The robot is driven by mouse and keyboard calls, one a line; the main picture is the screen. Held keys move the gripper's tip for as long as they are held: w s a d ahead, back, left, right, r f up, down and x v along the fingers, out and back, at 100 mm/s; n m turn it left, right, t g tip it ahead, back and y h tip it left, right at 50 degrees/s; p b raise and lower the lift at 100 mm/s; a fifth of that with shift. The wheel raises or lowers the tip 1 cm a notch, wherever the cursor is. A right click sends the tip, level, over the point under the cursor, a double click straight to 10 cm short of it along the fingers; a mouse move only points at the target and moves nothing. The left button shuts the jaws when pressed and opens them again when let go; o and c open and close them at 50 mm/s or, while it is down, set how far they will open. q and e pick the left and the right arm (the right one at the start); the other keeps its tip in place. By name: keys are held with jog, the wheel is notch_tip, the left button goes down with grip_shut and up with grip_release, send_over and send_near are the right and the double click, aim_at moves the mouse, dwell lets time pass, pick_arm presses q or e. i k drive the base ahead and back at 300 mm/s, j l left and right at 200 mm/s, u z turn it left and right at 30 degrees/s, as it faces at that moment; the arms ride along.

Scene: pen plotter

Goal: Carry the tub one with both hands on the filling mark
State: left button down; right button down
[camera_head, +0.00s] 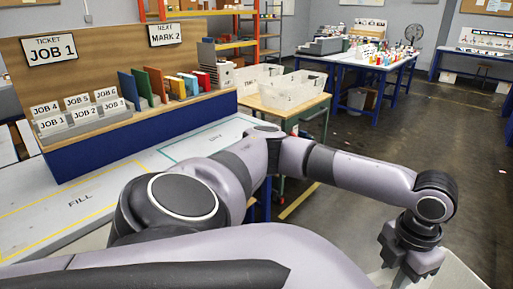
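Two white open tubs stand on a wooden-topped side table, a nearer one (293,92) and one behind it (258,76); I read no number on either. The fill mark (80,201) is a yellow outline lettered FILL on the grey bench, partly covered by my arm, with no tub in the part that shows. My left gripper (408,272) hangs at the lower right, apart from both tubs. Its fingertips are too unclear to tell open from shut. My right gripper is not in view.
A teal outline (190,146), its label partly hidden, lies farther along the bench. A backboard with signs, job cards (80,112) and coloured binders (150,85) stands behind. A pale surface (455,272) shows near my gripper. Floor (370,145) is clear at centre right.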

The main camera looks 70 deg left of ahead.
aim_at(81, 200)
jog(key=j+u, duration=0.35)
jog(key=u, duration=0.15)
jog(key=j+u, duration=0.75)
jog(key=u, duration=0.3)
jog(key=i+j+u, duration=0.2)
jog(key=u, duration=0.3)
jog(key=i+j+u, duration=0.2)
jog(key=u, duration=0.3)
jog(key=i+j+u, duration=0.2)
jog(key=u, duration=0.3)
jog(key=i+u, duration=0.3)
jog(key=u, duration=0.2)
jog(key=i+u, duration=0.25)
jog(key=u, duration=0.3)
